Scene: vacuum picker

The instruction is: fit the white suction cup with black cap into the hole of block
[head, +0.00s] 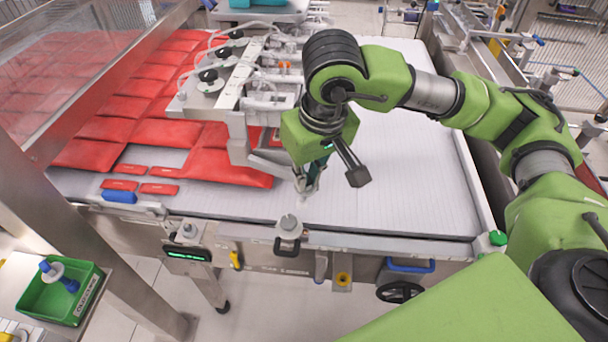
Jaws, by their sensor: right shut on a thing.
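My right gripper (311,182) hangs low over the white conveyor belt (395,185), just right of the metal picker bracket. It is shut on a small pale piece, seen only in part at the fingertips, so I cannot tell whether it is the white suction cup with black cap. Several white suction cups with black caps (208,77) sit in a row on the picker's metal bar (240,85). Which block has the hole, and the hole itself, I cannot make out. My left gripper is out of view.
Red packs (165,133) cover the left of the belt. A green crate (45,303) holding a blue-and-white part (58,272) stands lower left. The metal bracket (265,165) is close left of my right gripper. The belt's right side is clear.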

